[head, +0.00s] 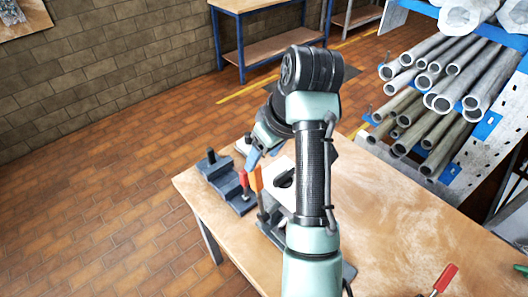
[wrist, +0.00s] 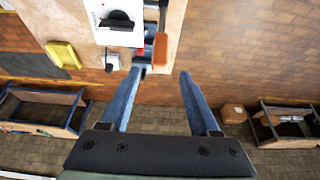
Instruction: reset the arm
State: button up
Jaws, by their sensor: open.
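My gripper (wrist: 160,74) is open in the wrist view, its two blue fingers spread with nothing between them. In the head view my gripper (head: 254,160) hangs at the end of my bent arm, above the far left edge of the wooden table. The white plate also shows at the top of the wrist view (wrist: 107,36). An orange clamp handle (wrist: 160,50) shows just beyond the fingertips; I cannot tell the distance.
A dark grey block fixture (head: 227,184) sits on the wooden table (head: 390,215) left of the clamp. A red-handled tool (head: 445,279) lies at the front right. A rack of metal pipes (head: 440,90) stands behind on the right. The table's right part is mostly clear.

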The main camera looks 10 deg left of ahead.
dwell(0.4)
jog(key=w+r+m+t+b, duration=0.3)
jog(key=w+r+m+t, duration=0.15)
jog(key=r+t, duration=0.95)
jog(key=s+d+r+m+t+h+b, duration=0.1)
jog(key=s+d+r+m+t, duration=0.2)
jog(key=s+r, duration=0.6)
jog(key=s+d+r+m+t+h+b, duration=0.2)
jog(key=s+d+r+t, duration=0.4)
jog(key=r, duration=0.8)
jog(key=s+m+t, duration=0.1)
jog(key=s, duration=0.2)
jog(key=shift+t+h, duration=0.3)
jog(key=shift+t, duration=0.1)
